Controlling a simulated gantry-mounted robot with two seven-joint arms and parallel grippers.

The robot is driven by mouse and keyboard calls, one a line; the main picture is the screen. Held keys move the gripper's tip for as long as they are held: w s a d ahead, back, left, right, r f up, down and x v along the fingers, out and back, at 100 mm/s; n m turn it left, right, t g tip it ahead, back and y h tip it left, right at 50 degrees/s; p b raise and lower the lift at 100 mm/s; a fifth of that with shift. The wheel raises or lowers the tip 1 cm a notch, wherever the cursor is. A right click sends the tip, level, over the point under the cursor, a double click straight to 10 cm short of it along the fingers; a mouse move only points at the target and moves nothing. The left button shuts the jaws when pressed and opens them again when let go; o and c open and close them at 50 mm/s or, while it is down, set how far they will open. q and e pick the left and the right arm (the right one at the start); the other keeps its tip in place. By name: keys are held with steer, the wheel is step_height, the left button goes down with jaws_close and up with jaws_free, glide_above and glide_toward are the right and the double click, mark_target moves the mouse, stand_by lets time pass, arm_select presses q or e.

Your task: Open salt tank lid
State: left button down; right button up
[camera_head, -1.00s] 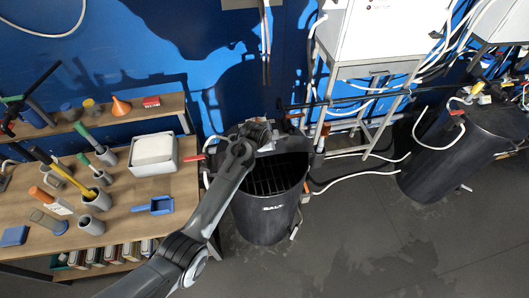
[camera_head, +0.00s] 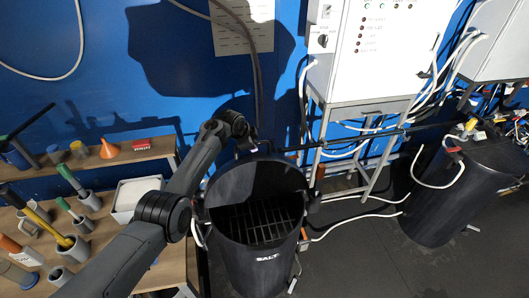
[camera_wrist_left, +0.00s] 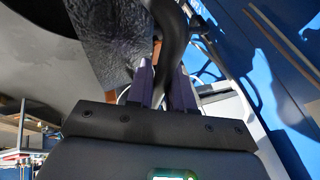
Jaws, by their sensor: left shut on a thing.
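The dark salt tank (camera_head: 265,272), marked SALT, stands at the middle bottom of the head view. Its lid (camera_head: 262,177) is raised at the back and stands steeply tilted. The mouth is open, with a dark grid (camera_head: 258,222) inside. My left gripper (camera_head: 252,146) is at the lid's top edge, its fingers small and partly hidden in the head view. In the left wrist view, my left gripper (camera_wrist_left: 163,88) is shut on the lid's dark curved handle (camera_wrist_left: 174,40). My right gripper is not in view.
A wooden bench (camera_head: 105,238) with tools and a white-filled box (camera_head: 135,195) stands left of the tank. A white cabinet (camera_head: 375,55) on a metal stand is at the back right. Another dark tank (camera_head: 450,205) stands at the right. White hoses cross the floor between them.

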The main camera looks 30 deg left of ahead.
arm_select(q)
steer(key=shift+w, duration=0.1)
stand_by(0.3)
steer(key=c, duration=1.1)
jaws_free()
steer(key=shift+a, duration=0.1)
steer(key=shift+s+r, duration=0.2)
steer(key=shift+r, duration=0.15)
steer(key=p+v, duration=0.1)
steer(key=v, duration=0.9)
